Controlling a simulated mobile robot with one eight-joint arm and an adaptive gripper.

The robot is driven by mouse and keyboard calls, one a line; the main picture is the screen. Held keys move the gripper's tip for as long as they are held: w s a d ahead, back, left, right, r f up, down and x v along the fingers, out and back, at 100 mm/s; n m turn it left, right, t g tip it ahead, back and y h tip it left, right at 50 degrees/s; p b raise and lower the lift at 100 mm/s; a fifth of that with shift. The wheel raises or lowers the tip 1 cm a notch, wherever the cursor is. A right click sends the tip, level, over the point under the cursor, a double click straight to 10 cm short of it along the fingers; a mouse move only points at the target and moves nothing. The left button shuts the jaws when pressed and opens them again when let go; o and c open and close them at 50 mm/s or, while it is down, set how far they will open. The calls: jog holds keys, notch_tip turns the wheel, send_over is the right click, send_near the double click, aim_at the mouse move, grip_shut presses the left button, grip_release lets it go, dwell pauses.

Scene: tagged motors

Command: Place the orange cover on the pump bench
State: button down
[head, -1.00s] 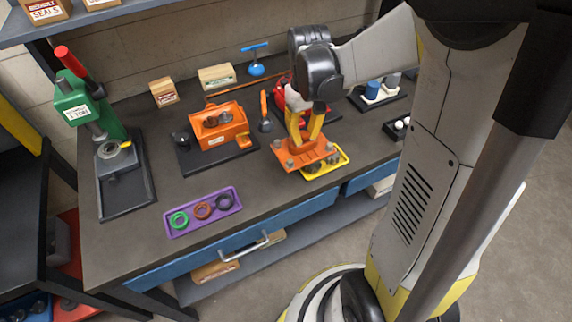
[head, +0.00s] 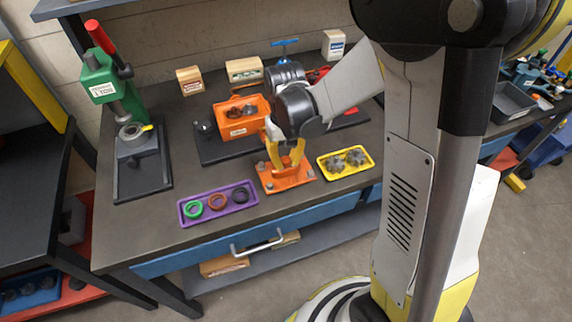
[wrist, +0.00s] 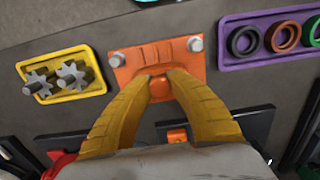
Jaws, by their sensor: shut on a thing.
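The orange cover (head: 288,180) is a flat plate with grey bolts at its corners. In the head view it is on or just above the bench, between the purple tray (head: 184,214) and the yellow tray (head: 327,171). My gripper (head: 292,167) has its yellow fingers shut on the cover's raised middle knob. In the wrist view the fingertips (wrist: 159,82) meet on the orange knob, and the cover (wrist: 130,62) lies flat beyond them. I cannot tell whether the cover touches the bench (head: 130,243). Behind it stands an orange pump housing (head: 238,130) with an open top.
The purple tray holds green, brown and dark rings. The yellow tray holds two gears. A green press (head: 101,80) stands at the left. Small boxes (head: 244,71) line the back. The front left of the bench top is clear.

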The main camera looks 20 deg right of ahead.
jog(key=shift+f, duration=0.4)
jog(key=shift+f, duration=0.15)
jog(key=c, duration=1.3)
grip_release()
